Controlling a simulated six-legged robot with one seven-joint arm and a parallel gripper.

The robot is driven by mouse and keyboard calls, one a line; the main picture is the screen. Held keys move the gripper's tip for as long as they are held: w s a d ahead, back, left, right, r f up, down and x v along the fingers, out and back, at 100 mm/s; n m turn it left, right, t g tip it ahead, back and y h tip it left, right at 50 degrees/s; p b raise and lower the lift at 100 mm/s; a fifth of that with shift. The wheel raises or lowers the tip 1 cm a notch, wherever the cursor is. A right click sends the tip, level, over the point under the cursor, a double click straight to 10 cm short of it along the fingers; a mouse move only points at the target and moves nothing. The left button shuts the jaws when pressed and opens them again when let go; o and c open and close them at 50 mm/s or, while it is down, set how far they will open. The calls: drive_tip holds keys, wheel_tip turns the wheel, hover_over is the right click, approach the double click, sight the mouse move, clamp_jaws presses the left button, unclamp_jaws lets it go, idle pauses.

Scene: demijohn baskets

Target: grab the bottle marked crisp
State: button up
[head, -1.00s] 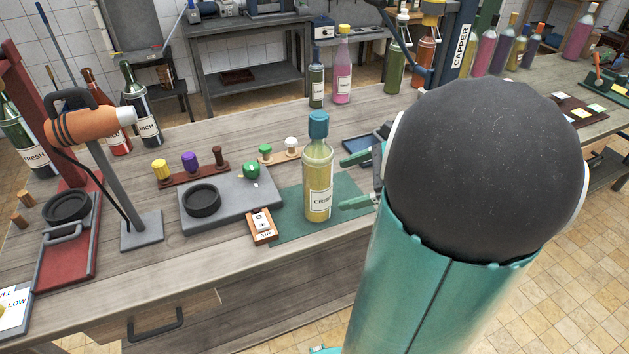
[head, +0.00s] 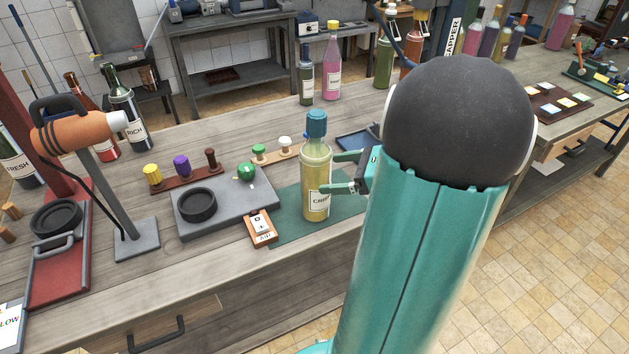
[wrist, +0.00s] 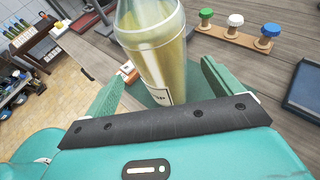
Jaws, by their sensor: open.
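The bottle marked crisp (head: 316,182) stands upright on a dark green mat (head: 288,224). It has clear glass, pale yellow contents, a blue-green cap and a white label. My gripper (head: 341,173) is at its right side in the head view, fingers open and reaching toward the bottle. In the wrist view, the bottle (wrist: 157,45) rises between the two green fingers of my gripper (wrist: 160,85), with gaps on both sides. Its top is cut off there. My gripper is not closed on it.
A small switch box (head: 261,228) sits left of the bottle. Left of that is a grey plate (head: 228,207) with a black ring and a green knob. A stopper rack (head: 272,156) and a dark blue tray (head: 358,136) lie behind. Several other labelled bottles stand farther off.

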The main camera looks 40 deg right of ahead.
sight(316, 174)
drive_tip(key=x, duration=0.6)
drive_tip(key=shift+f, duration=0.1)
drive_tip(key=shift+d, duration=0.1)
clamp_jaws()
